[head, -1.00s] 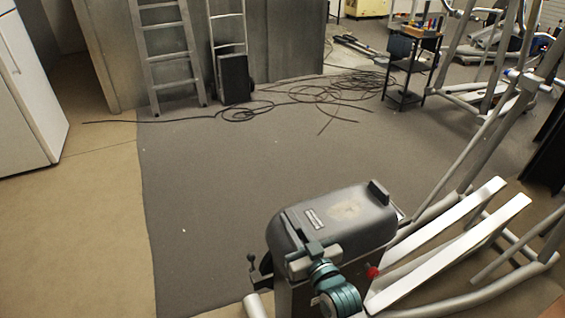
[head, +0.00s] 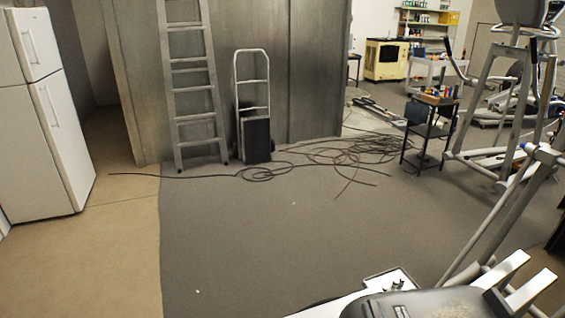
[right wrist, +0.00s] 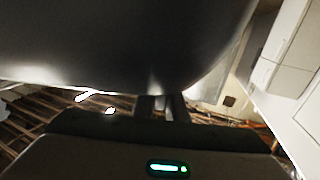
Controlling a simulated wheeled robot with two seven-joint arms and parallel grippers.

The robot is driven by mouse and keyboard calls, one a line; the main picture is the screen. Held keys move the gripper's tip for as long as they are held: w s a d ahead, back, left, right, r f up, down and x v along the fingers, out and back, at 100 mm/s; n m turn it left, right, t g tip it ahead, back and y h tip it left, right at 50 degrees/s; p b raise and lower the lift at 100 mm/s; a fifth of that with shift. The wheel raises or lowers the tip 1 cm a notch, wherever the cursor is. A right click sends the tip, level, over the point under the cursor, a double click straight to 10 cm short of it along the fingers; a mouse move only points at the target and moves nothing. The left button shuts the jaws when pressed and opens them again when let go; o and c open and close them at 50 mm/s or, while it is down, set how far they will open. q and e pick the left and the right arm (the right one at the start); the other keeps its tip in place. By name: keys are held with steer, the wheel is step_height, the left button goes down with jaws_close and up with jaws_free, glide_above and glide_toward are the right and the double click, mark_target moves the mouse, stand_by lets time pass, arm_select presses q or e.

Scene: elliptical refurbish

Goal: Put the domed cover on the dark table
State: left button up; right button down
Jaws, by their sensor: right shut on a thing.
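The domed cover (head: 430,304) is dark grey and shows only in part at the bottom edge of the head view, right of centre. In the right wrist view its dark curved surface (right wrist: 130,40) fills the upper part. My right gripper (right wrist: 164,106) is shut at the lower edge of the cover. In the head view I cannot make that gripper out. My left gripper is not in view. A dark stand (head: 431,132) with tools on top is at the back right. I cannot tell whether it is the dark table.
A white flat part (head: 360,284) with small pegs shows beside the cover. Elliptical frame tubes and pale rails (head: 525,296) stand close on the right. Coiled cable (head: 340,150) lies on the far floor near a ladder (head: 190,90) and hand truck (head: 254,110). The middle floor is clear.

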steer(key=shift+s+d+r+h, duration=0.5)
steer(key=shift+s+d+r, duration=0.4)
steer(key=shift+r, duration=0.2)
steer(key=shift+s+d, duration=0.1)
steer(key=shift+s, duration=0.1)
arm_select(q)
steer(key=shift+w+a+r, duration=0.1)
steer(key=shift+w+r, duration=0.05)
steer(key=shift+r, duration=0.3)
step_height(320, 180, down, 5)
steer(key=b, duration=0.4)
steer(key=shift+b, duration=0.3)
arm_select(e)
step_height(320, 180, down, 5)
